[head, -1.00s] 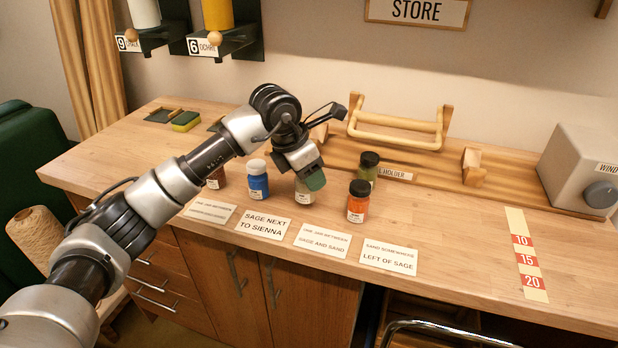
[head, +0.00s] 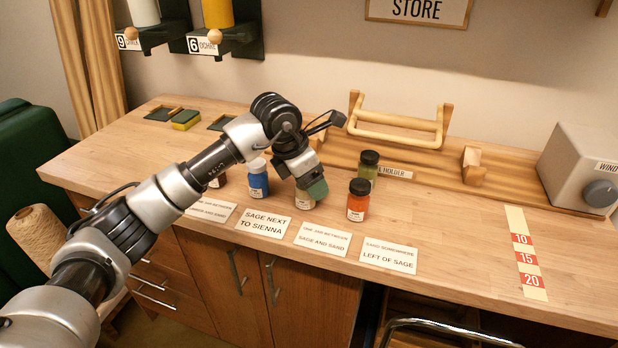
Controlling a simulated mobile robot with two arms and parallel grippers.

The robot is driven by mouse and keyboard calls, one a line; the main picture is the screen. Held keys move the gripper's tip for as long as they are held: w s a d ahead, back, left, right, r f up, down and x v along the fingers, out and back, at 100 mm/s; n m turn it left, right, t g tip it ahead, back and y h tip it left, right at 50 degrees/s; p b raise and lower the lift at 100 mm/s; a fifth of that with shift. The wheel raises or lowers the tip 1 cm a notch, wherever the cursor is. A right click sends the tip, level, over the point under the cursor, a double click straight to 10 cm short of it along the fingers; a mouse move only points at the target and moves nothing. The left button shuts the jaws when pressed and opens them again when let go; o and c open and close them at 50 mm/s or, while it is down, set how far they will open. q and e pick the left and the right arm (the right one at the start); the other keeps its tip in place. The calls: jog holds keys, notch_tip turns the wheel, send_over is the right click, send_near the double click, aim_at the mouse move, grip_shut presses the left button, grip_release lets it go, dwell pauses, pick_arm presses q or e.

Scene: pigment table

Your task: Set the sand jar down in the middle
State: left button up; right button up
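The jar taken for the sand jar (head: 304,201) is pale and stands upright in the row, between a blue jar (head: 258,184) and an orange jar with a black lid (head: 358,203). Its upper part is hidden behind my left gripper (head: 315,187), which points down over it from behind and above. The finger gap is hidden, so I cannot tell whether the fingers are closed on it. A reddish-brown jar (head: 218,181) is partly hidden by my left arm. A green jar with a black lid (head: 368,170) stands behind the orange one. My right gripper is out of view.
Several printed cards (head: 322,238) lie along the table's front edge. A wooden holder rack (head: 395,136) stands behind the jars. A sponge (head: 186,120) lies at the back left. A grey box with a knob (head: 582,165) is at the right.

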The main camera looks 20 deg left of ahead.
pick_arm(q)
jog(key=v, duration=1.2)
jog(key=shift+s+f, duration=0.1)
